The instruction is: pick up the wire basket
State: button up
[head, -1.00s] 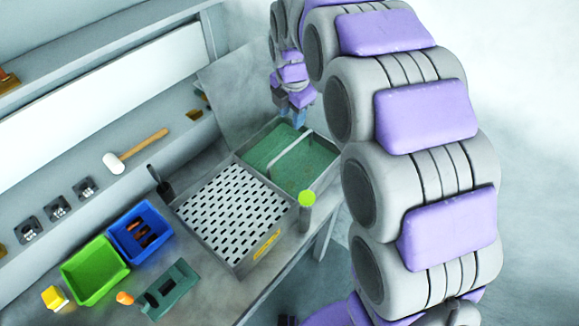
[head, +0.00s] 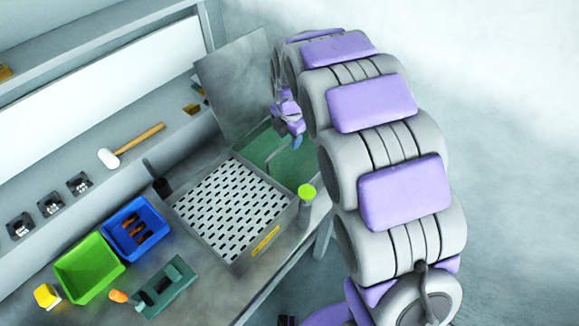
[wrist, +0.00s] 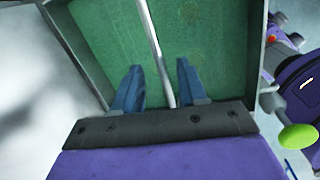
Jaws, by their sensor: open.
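The green-floored basket (wrist: 210,40) has grey walls and a thin metal bar (wrist: 150,30) across it. I take it for the wire basket, though no wire mesh is clear. In the head view the basket (head: 261,146) is at the far right end of the bench, partly hidden by my arm. My gripper (wrist: 157,84) is open over it in the wrist view, its two blue fingers pointing in. The bar runs between the fingers, with a gap on each side. In the head view my gripper (head: 294,141) is low over the basket.
A perforated white plate in a grey frame (head: 232,208) adjoins the basket. A post with a lime-green top (head: 306,192) stands at the bench's front edge. Green (head: 90,268) and blue (head: 137,228) bins and a mallet (head: 132,146) are farther left. A grey panel (head: 235,85) rises behind.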

jog(key=f, duration=0.3)
jog(key=f+b, duration=0.1)
jog(key=shift+w+f, duration=0.2)
jog(key=shift+w, duration=0.1)
grip_shut()
jog(key=shift+r, duration=0.1)
dwell(1.0)
